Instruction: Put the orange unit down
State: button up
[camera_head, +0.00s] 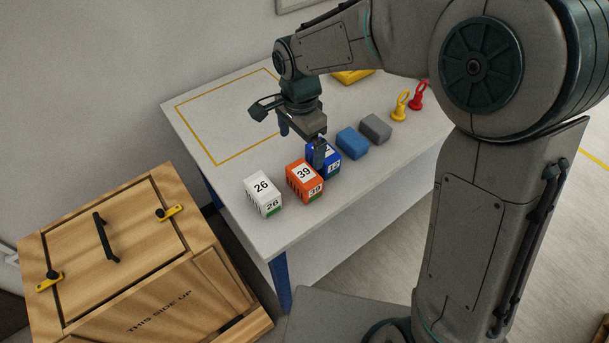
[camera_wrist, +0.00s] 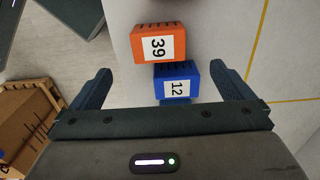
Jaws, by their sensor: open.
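The orange unit (camera_head: 303,180), labelled 39, stands on the white table between a white unit (camera_head: 263,193) labelled 26 and a blue unit (camera_head: 331,166) labelled 12. In the wrist view the orange unit (camera_wrist: 159,43) lies beyond the blue unit (camera_wrist: 177,83), outside my jaws. My gripper (camera_head: 302,141) is open and hangs over the blue unit, hiding part of it in the head view. In the wrist view my fingers (camera_wrist: 163,88) are spread on either side of the blue unit, with gaps on both sides.
A plain blue block (camera_head: 352,143), a grey block (camera_head: 376,128) and yellow (camera_head: 400,106) and red (camera_head: 418,96) ringed pieces continue the row. A yellow-outlined area (camera_head: 215,161) on the table is empty. A wooden crate (camera_head: 130,250) stands on the floor at the left.

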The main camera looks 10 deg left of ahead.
aim_at(304, 172)
notch_tip(304, 172, down, 8)
jog(key=shift+f+p, duration=0.1)
jog(key=shift+p, duration=0.3)
jog(key=shift+w+d+f+p, duration=0.1)
jog(key=shift+f+p, duration=0.15)
jog(key=shift+f, duration=0.65)
jog(key=shift+d+f+p, duration=0.15)
jog(key=shift+f+p, duration=0.15)
jog(key=shift+f, duration=0.65)
jog(key=shift+w+d+f+p, duration=0.1)
jog(key=shift+f+p, duration=0.15)
jog(key=shift+f, duration=0.65)
jog(key=c, duration=1.2)
jog(key=shift+c, duration=0.2)
jog(key=shift+r, duration=0.15)
